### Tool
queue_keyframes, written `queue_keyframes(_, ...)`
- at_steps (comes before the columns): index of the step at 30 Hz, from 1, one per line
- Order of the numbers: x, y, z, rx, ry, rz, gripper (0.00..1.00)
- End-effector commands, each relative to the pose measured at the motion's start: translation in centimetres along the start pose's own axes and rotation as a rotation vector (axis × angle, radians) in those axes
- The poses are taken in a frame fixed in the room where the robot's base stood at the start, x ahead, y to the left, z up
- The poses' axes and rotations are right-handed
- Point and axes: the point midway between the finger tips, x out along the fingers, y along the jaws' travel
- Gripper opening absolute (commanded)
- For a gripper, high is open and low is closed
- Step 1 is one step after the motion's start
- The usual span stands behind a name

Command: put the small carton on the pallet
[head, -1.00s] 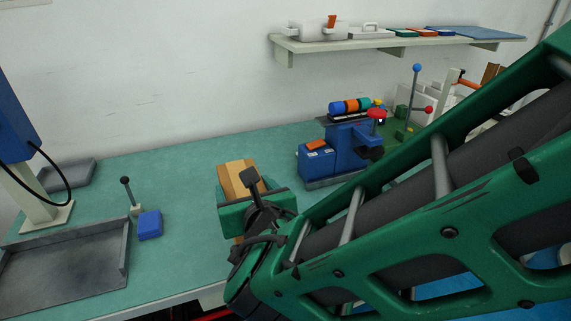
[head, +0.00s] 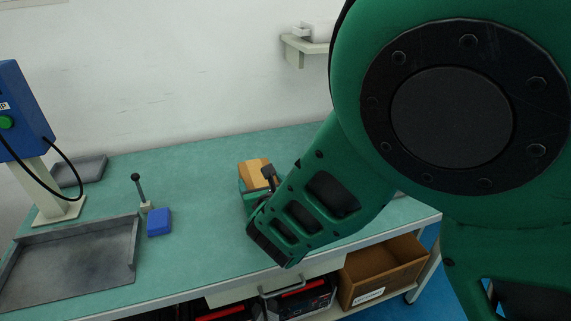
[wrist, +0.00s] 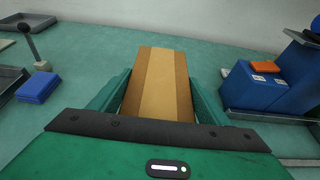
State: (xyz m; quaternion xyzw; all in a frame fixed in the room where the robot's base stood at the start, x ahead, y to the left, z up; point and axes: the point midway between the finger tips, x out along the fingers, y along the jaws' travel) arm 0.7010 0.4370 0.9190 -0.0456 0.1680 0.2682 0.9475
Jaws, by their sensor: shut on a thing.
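The small carton (head: 253,173) is a tan box with a paler stripe along its top. My gripper (head: 254,189) is shut on it over the green bench. In the wrist view the carton (wrist: 158,82) sits between my two green fingers, its near end hidden by the gripper body. I cannot tell whether its underside touches the bench. I make out no pallet for certain in these frames.
The green bench (head: 200,200) is clear around the carton. To the left are a blue block (head: 159,222), a small lever (head: 138,190) and a grey tray (head: 70,262). In the wrist view a blue machine (wrist: 262,88) stands to the right. My arm hides the bench's right side.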

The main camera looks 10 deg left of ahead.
Motion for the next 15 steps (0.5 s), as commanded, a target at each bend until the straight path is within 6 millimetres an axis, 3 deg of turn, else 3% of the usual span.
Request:
queue_keyframes(7,0.9,-0.1,-2.4,-0.003,-0.001,-0.002,0.08)
queue_keyframes(15,1.0,-0.1,-2.7,0.000,-0.003,-0.002,0.08)
